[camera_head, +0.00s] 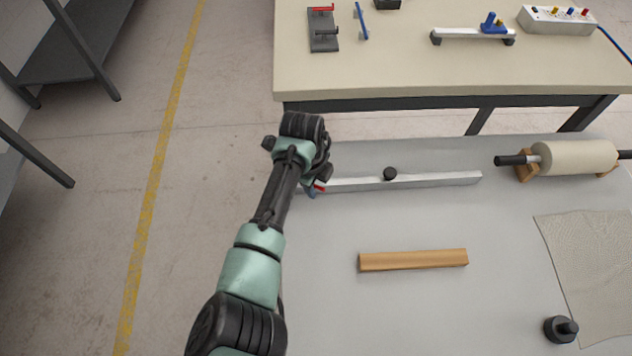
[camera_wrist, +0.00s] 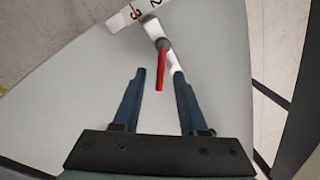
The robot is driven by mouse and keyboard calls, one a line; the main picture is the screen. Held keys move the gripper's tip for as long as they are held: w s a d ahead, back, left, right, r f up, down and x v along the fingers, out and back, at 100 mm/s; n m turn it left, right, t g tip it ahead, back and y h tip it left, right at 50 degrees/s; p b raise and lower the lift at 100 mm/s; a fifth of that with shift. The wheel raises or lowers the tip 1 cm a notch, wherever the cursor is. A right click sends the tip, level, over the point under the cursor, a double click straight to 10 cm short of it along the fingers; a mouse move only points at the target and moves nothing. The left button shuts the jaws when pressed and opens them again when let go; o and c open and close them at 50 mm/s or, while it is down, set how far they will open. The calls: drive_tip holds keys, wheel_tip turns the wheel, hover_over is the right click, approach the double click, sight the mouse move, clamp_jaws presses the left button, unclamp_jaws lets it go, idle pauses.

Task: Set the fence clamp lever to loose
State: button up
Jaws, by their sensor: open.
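The fence is a long silver bar (camera_head: 430,181) with a black knob (camera_head: 389,174) on top, lying on the grey table. Its clamp lever is red (camera_head: 320,186), at the bar's left end, mostly hidden behind my gripper in the head view. In the wrist view the red lever (camera_wrist: 162,72) points from a grey pivot (camera_wrist: 163,45) down toward my gripper. My gripper (camera_wrist: 156,74) is open, with one blue finger on each side of the lever's free end. I see a gap on both sides; depth is hard to tell. In the head view one blue fingertip (camera_head: 310,192) shows beside the lever.
A wooden block (camera_head: 413,260) lies in front of the fence. A cream roll (camera_head: 575,158), a leather sheet (camera_head: 590,265) and a black weight (camera_head: 560,329) are to the right. The table's left side is clear.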

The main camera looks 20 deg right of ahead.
drive_tip(key=shift+f, duration=0.2)
clamp_jaws()
drive_tip(key=shift+w+d, duration=0.1)
idle(0.4)
drive_tip(key=n, duration=0.3)
drive_tip(key=shift+w+d+y, duration=0.3)
drive_tip(key=shift+d, duration=0.1)
drive_tip(key=shift+w+d+n+t+y, duration=0.15)
drive_tip(key=shift+w+n, duration=0.15)
drive_tip(key=shift+n, duration=0.8)
drive_tip(key=shift+w+d+n+t+y, duration=0.15)
drive_tip(key=shift+w+n, duration=0.1)
drive_tip(key=shift+n, duration=0.85)
drive_tip(key=shift+a, duration=0.15)
